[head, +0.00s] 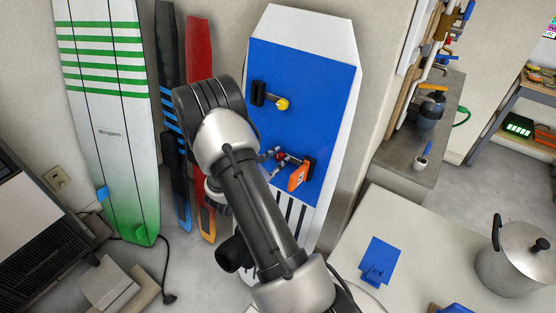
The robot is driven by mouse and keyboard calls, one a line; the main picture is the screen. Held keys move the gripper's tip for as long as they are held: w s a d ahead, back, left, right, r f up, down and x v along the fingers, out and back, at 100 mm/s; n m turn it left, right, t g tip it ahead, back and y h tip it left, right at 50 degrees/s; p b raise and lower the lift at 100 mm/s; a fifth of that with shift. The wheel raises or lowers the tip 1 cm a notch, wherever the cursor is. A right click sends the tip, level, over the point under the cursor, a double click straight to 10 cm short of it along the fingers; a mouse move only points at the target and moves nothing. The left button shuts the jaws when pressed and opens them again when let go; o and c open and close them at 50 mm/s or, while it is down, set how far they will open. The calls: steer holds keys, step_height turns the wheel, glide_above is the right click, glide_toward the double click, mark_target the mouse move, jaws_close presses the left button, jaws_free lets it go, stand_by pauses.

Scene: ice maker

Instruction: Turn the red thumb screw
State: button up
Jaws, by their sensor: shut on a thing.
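A tall white appliance with a blue front panel (330,75) stands tilted in the picture behind my arm. A small red part, which looks like the red thumb screw (281,154), shows low on the panel, just right of my forearm. My gripper (272,156) is at this red part, its fingertips small in the picture and partly hidden by my arm. It appears shut on the red thumb screw. An orange lever-like part (298,176) on a dark mount sits close by, to the lower right.
A yellow knob (282,104) on a dark mount sticks out higher on the panel. Surfboards (112,110) lean at the left. A pale table (410,240) at the lower right holds a blue object (380,256) and a metal pot (517,258).

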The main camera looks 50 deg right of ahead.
steer(key=shift+m+b, duration=1.9)
steer(key=shift+b, duration=0.2)
steer(key=shift+m+b, duration=0.35)
steer(key=shift+m, duration=1.25)
steer(key=m, duration=0.3)
steer(key=shift+m, duration=0.4)
steer(key=m, duration=0.3)
